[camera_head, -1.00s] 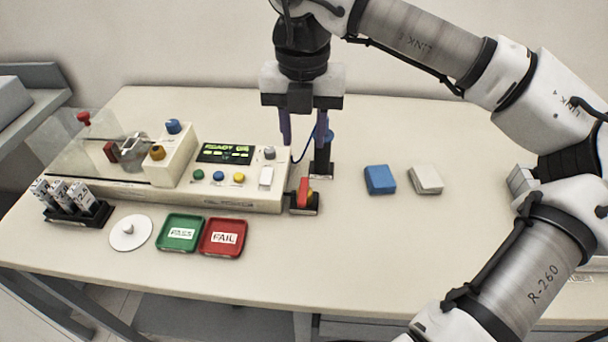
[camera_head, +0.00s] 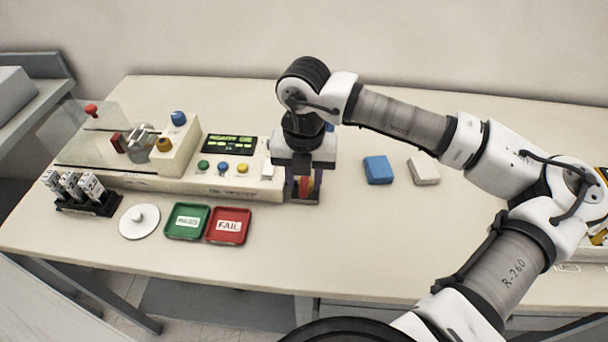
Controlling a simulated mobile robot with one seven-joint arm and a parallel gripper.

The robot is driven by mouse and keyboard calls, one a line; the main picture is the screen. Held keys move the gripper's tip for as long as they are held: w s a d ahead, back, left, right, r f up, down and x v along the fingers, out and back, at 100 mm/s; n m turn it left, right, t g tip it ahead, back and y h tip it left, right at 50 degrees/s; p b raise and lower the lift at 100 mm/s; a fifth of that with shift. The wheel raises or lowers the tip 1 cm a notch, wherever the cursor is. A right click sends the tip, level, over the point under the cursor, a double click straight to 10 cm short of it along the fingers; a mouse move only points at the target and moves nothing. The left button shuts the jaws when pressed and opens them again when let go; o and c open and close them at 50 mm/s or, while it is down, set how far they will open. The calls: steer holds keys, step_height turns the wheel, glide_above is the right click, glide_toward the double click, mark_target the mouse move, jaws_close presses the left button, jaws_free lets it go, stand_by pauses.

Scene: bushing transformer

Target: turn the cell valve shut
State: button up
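A small block with a red handle (camera_head: 306,184) and a bit of yellow stands at the right end of the cream test unit (camera_head: 225,187); it looks like a valve, though no label is readable. My gripper (camera_head: 304,194) points down directly over it. Its two fingers stand apart, one on each side of the red handle, and look open. I cannot tell whether either finger touches the handle. The gripper body hides the handle's top and most of the black stand behind it.
A green PASS tray (camera_head: 187,222) and a red FAIL tray (camera_head: 229,225) lie in front of the unit. A white disc (camera_head: 139,222) and a vial rack (camera_head: 85,195) are further left. Blue (camera_head: 378,170) and white (camera_head: 424,171) blocks lie right. The table's front right is clear.

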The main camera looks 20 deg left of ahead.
jaws_close()
